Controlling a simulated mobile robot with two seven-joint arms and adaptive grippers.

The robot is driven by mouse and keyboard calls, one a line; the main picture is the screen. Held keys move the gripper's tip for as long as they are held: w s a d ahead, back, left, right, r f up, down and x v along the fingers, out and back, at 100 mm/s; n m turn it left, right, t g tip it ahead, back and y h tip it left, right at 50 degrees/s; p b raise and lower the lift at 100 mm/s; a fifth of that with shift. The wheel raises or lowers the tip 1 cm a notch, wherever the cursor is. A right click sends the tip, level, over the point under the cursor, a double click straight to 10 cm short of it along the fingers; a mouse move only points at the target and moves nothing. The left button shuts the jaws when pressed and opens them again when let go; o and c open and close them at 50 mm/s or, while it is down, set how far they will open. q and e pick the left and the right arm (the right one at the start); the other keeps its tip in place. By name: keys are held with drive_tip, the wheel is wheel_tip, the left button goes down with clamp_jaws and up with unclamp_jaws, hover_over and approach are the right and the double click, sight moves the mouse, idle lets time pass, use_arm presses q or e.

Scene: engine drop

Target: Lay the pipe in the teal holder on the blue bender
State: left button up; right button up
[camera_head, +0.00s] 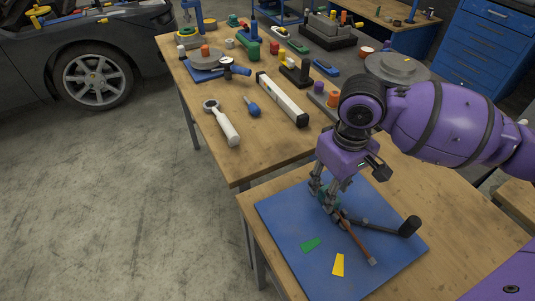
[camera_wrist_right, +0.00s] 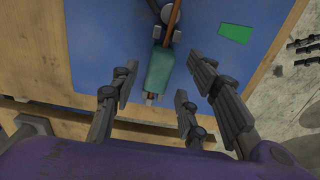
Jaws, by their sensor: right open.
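The blue bender (camera_head: 290,215) is a flat blue board on the near table, with a dark lever that ends in a black knob (camera_head: 411,226). The copper pipe (camera_head: 355,245) lies over it, slanting down to the right. In the right wrist view the pipe (camera_wrist_right: 174,22) leads to the teal holder (camera_wrist_right: 158,72), and a small reddish end shows at the holder's near side. My right gripper (camera_head: 328,203) is over the board near the holder. In the wrist view its fingers (camera_wrist_right: 163,82) are spread around and above the holder, apparently apart from it. My left gripper is not in view.
A green patch (camera_head: 311,244) and a yellow patch (camera_head: 338,265) are on the board. Behind, a second table (camera_head: 190,105) carries a white-and-black bar (camera_head: 282,98), a ratchet-like tool (camera_head: 222,123) and several other tools. A car (camera_head: 85,50) stands at the left; the floor between is clear.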

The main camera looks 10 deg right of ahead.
wheel_tip(320, 180, up, 11)
drive_tip(key=p, duration=0.1)
idle(0.6)
